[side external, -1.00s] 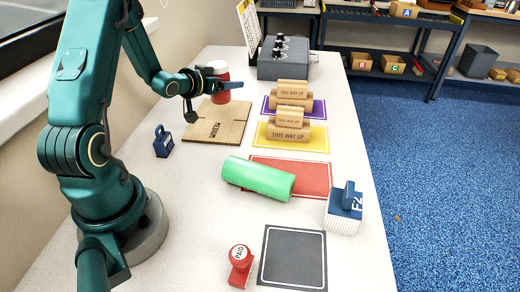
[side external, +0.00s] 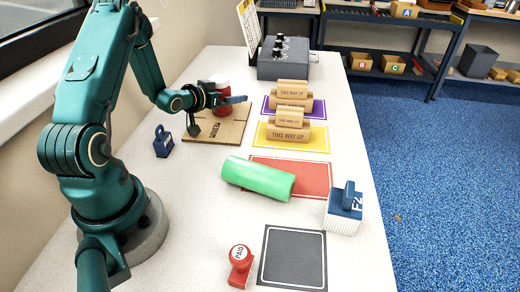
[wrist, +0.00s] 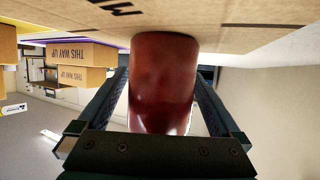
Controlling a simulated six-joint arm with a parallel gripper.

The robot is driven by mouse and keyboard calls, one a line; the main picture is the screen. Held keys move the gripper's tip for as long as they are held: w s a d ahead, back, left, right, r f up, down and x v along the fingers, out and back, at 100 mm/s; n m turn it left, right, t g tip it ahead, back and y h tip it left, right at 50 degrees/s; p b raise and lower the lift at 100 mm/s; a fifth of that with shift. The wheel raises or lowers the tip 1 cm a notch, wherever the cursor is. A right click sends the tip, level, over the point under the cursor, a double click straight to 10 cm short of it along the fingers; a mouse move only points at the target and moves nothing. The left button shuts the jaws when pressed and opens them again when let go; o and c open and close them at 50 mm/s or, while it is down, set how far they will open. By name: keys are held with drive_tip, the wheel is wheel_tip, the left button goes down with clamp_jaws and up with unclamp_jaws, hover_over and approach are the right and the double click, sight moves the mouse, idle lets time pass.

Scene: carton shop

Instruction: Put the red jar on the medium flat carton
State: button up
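The red jar (side external: 222,108) with a white lid is upright at the far part of the medium flat carton (side external: 205,133), a brown flat board. My gripper (side external: 230,101) is level with the jar's body, one finger on each side, and looks shut on it. In the wrist view the jar (wrist: 163,80) fills the space between the fingers (wrist: 163,95). Its base meets the carton's face (wrist: 230,12) there and seems to touch it. The gripper partly hides the jar in the side view.
A dark blue stamp (side external: 163,141) stands left of the carton. A green cylinder (side external: 258,178) lies nearer, partly on a red mat (side external: 312,178). A grey box with knobs (side external: 284,64) stands behind.

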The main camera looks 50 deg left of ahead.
drive_tip(key=shift+s+r, duration=0.15)
drive_tip(key=shift+r, duration=0.05)
drive_tip(key=shift+v, duration=3.6)
